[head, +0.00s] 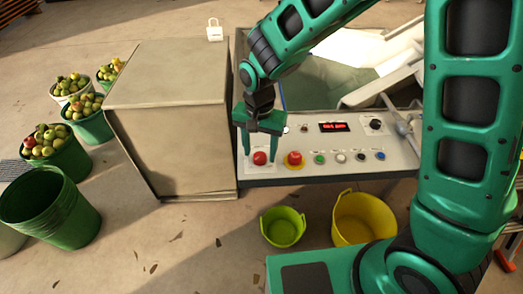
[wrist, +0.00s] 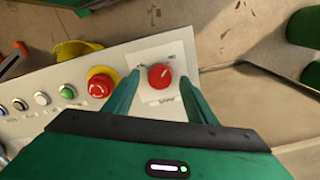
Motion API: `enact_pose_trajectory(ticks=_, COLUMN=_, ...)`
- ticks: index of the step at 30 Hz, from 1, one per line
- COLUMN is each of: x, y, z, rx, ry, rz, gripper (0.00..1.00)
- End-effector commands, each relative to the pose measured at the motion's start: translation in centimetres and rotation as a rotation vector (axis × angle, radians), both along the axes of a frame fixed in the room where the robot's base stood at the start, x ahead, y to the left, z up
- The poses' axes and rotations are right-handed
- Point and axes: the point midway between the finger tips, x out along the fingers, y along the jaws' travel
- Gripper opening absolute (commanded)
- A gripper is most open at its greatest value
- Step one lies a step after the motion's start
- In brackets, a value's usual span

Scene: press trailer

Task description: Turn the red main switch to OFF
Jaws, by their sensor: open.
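The red main switch (head: 259,158) is a round red knob on a pale plate at the left end of the control panel (head: 385,145). In the wrist view the knob (wrist: 160,77) has a light pointer mark slanting to the upper right. The small labels around it are too blurred to read surely. My gripper (head: 259,153) is open and points down at the knob. In the wrist view its two green fingers (wrist: 160,82) stand on either side of the knob, with gaps visible; I cannot tell how deep they reach.
A red emergency stop on a yellow base (head: 295,159) sits close beside the switch. Several small buttons (head: 340,157) continue along the panel. A large beige box (head: 170,110) stands left of it. Green (head: 283,228) and yellow (head: 363,217) tubs stand below on the floor.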

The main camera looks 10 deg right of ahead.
Motion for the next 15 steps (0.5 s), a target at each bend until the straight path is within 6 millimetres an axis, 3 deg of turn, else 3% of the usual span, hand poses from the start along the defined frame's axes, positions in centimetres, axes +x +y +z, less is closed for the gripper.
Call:
enact_pose_trajectory(ticks=12, x=-0.01, y=-0.01, z=-0.84, rx=0.001, ry=0.000, rz=0.000, gripper=0.51)
enact_pose_trajectory(ticks=15, x=-0.01, y=-0.01, z=-0.84, rx=0.001, ry=0.000, rz=0.000, gripper=0.29)
